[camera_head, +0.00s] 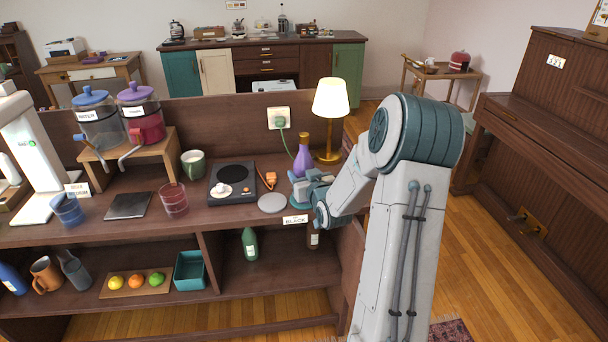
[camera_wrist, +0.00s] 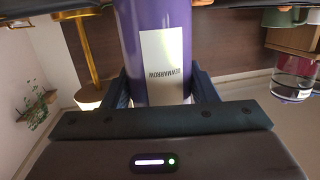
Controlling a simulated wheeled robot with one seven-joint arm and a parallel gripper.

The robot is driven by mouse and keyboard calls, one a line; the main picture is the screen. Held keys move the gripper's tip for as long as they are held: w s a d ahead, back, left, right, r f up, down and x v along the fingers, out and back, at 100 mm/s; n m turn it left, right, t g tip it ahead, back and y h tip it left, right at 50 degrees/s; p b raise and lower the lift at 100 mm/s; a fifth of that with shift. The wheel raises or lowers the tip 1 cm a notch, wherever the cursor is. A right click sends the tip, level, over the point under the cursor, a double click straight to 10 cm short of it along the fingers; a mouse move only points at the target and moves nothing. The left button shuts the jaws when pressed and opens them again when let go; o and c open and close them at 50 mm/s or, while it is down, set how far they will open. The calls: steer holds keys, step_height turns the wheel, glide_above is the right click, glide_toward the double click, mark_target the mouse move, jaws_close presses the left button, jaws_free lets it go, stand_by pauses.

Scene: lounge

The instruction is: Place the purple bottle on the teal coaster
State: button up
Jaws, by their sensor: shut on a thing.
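The purple bottle (camera_head: 303,157) stands upright over the counter at the right, near the lamp. My gripper (camera_head: 308,186) is shut on its lower body and hides its base in the head view. In the wrist view the purple bottle (camera_wrist: 130,45) with a pale label sits between the two fingers of my gripper (camera_wrist: 160,92). A teal rim, seemingly the teal coaster (camera_head: 296,206), shows just below and left of my gripper, mostly hidden. I cannot tell whether the bottle touches it.
A grey round disc (camera_head: 272,203) lies just left of my gripper. A lit lamp (camera_head: 330,105) stands close behind. A "BLACK" label card (camera_head: 295,220) is at the front edge.

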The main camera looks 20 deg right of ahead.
steer(key=shift+f, duration=0.1)
steer(key=o, duration=1.4)
steer(key=shift+o, duration=0.2)
steer(key=shift+r, duration=0.3)
steer(key=s+r+b, duration=0.1)
steer(key=s+r, duration=0.1)
steer(key=s, duration=1)
steer(key=s+a+r+g+y, duration=0.1)
steer(key=s+a+r+g, duration=0.1)
steer(key=s+a+g, duration=1.1)
steer(key=s+a, duration=0.5)
steer(key=s, duration=0.4)
steer(key=shift+a+n+g, duration=0.2)
steer(key=shift+n+g, duration=0.1)
steer(key=shift+n, duration=0.1)
steer(key=shift+r, duration=0.1)
